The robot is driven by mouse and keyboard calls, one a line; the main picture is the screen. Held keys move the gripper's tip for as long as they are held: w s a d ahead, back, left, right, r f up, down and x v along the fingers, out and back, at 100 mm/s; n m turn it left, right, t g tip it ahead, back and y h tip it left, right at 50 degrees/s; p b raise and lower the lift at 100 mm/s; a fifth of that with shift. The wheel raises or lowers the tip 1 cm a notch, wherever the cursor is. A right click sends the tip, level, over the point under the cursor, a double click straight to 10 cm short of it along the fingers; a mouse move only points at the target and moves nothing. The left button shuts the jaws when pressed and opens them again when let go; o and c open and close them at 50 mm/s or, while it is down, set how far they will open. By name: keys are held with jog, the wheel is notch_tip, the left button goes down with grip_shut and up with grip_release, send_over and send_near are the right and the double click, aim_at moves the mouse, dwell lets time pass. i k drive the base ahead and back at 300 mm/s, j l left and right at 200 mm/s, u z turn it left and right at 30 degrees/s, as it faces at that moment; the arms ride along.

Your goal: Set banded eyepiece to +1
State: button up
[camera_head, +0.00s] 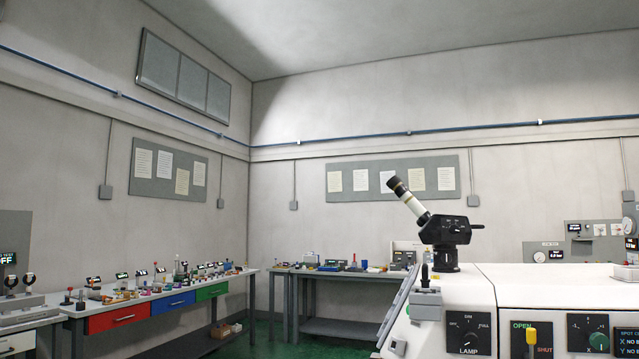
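A microscope-like viewer stands on the white machine at the right of the head view. Its black head (448,230) sits on a short black post. Any scale marks on the eyepiece are too small to read. A small lever sticks out on the right of the head. My gripper is not in view.
The white machine (480,285) carries a LAMP knob (469,335), a yellow OPEN/SHUT lever (531,337) and a black joystick (425,280). Benches with small devices line the left wall (125,306) and back wall (340,271). Green floor shows between them.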

aim_at(394, 184)
jog(key=i+j+u, duration=0.15)
jog(key=u, duration=0.25)
jog(key=i+j+u, duration=0.2)
jog(key=u, duration=0.15)
jog(key=i+j+u, duration=0.1)
jog(key=u, duration=0.3)
jog(key=i+j+z, duration=0.1)
jog(key=i, duration=0.4)
jog(key=i+j+z, duration=0.1)
jog(key=i+j, duration=0.2)
jog(key=i, duration=0.25)
jog(key=i+z, duration=0.15)
jog(key=z, duration=0.25)
jog(key=i+z, duration=0.15)
jog(key=z, duration=0.3)
jog(key=i+j+z, duration=0.15)
jog(key=z, duration=0.25)
jog(key=i+z, duration=0.2)
jog(key=z, duration=0.25)
jog(key=i+j+z, duration=0.15)
jog(key=z, duration=0.3)
jog(key=i+j+z, duration=0.15)
jog(key=z, duration=0.3)
jog(key=j, duration=0.1)
